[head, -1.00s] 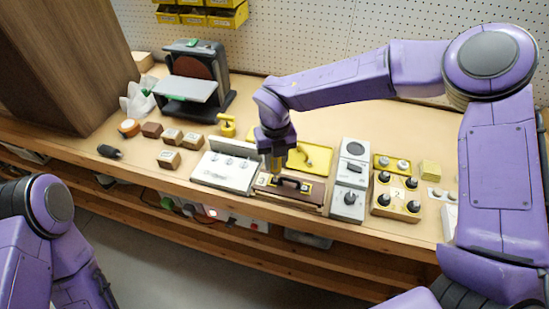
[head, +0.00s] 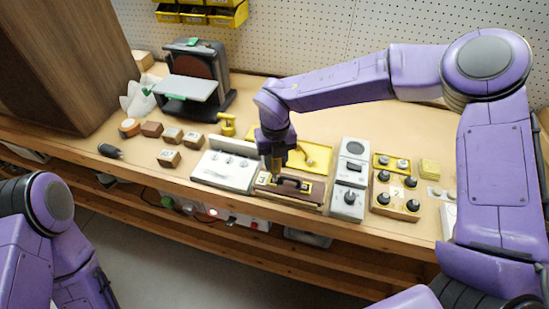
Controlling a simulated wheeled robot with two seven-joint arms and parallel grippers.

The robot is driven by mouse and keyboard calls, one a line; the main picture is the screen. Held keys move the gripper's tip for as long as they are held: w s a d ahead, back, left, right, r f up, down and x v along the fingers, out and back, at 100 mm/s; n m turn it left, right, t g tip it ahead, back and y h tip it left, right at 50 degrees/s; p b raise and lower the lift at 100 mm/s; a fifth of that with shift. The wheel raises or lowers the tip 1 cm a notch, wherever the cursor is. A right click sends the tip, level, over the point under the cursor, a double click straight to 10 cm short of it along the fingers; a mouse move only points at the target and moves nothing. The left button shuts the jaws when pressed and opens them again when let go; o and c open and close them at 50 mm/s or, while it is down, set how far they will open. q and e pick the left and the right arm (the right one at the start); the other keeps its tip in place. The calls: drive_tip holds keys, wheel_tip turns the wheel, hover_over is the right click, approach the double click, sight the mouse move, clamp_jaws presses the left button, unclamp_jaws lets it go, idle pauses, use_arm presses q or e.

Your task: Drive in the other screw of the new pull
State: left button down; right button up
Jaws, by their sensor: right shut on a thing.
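A brown drawer front (head: 262,188) lies on the bench with a dark arched pull (head: 296,182) on it. My right gripper (head: 276,158) points down over the left end of the pull. It is shut on a slim dark tool (head: 276,172), mostly hidden by the fingers, whose lower end reaches down at the left end of the pull. I cannot tell whether the tip touches a screw; the screws are too small to make out. My left arm shows at the lower left, but its gripper is out of view.
A light panel with several small fittings (head: 222,172) stands left of the drawer front. A grey box with a knob (head: 348,203) and a tray of black knobs (head: 397,197) are on the right. A yellow tray (head: 318,155) lies behind. A sander (head: 196,75) stands at the back left.

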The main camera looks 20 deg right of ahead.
drive_tip(key=shift+f, duration=0.15)
idle(0.6)
wheel_tip(320, 180, up, 6)
drive_tip(key=p, duration=0.5)
idle(0.4)
